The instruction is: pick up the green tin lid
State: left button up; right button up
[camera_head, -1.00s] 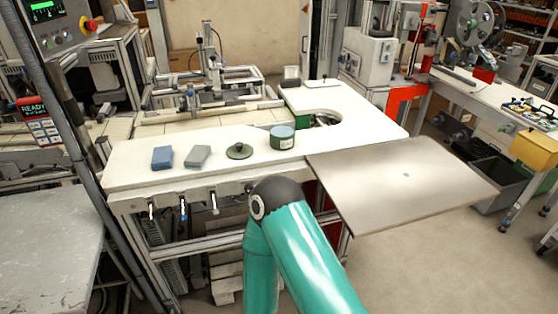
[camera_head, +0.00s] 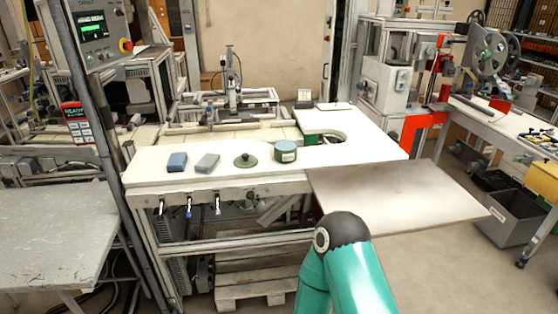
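The green tin lid (camera_head: 245,160) lies on the white worktop (camera_head: 225,175), its small dark knob facing up. A round green tin (camera_head: 285,152) with a pale label stands just right of it, apart from it. A teal arm link of mine with a dark joint cap shows at the bottom, right of centre, in front of the bench. Neither gripper shows in this view.
A blue block (camera_head: 177,162) and a grey block (camera_head: 207,163) lie left of the lid. A bare metal plate (camera_head: 400,190) extends right. A grey table (camera_head: 50,235) stands at lower left.

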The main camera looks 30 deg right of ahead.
aim_at(246, 160)
jog(key=z, duration=0.2)
jog(key=i, duration=0.9)
jog(key=z, duration=0.1)
